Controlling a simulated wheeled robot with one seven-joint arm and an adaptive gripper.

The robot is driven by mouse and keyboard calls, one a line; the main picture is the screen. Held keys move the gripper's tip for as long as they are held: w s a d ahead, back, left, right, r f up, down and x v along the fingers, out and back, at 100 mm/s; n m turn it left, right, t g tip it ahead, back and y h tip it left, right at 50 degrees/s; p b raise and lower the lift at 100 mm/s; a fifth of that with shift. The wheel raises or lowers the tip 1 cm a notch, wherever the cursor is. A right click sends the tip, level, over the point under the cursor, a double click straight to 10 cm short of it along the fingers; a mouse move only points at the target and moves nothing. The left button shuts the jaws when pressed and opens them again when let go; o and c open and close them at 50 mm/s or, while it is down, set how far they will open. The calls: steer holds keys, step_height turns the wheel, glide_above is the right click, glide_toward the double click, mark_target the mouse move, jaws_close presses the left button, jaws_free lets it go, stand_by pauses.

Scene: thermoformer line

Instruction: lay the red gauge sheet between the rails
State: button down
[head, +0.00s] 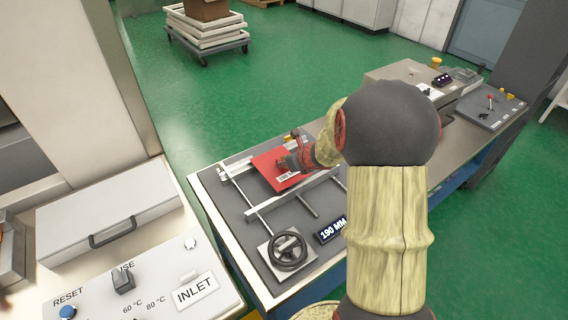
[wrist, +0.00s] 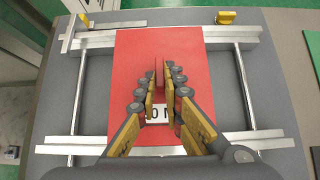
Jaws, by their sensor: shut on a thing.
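The red gauge sheet (head: 266,164) is over the rail fixture on the bench, and in the wrist view (wrist: 135,65) it fills the middle. It has a white label, partly hidden by my fingers. My gripper (wrist: 160,88) is shut on the upright red tab of the sheet; it also shows in the head view (head: 286,163). The far rail (wrist: 222,40) and near rail (wrist: 252,142) run across the picture. The sheet's far end overlaps the far rail and its near end reaches the near rail. I cannot tell whether it touches them or hovers above.
A handwheel (head: 287,251) and a display reading 190 MM (head: 330,229) are at the bench's front. Two cross rods (wrist: 243,85) join the rails. A yellow knob (wrist: 226,17) stands behind the far rail. A control panel (head: 140,280) is at lower left.

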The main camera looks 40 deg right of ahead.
steer(key=shift+f+b, duration=1.15)
steer(key=shift+f, duration=0.1)
steer(key=c, duration=1.8)
jaws_free()
steer(key=shift+c, duration=0.2)
steer(key=v, duration=1.2)
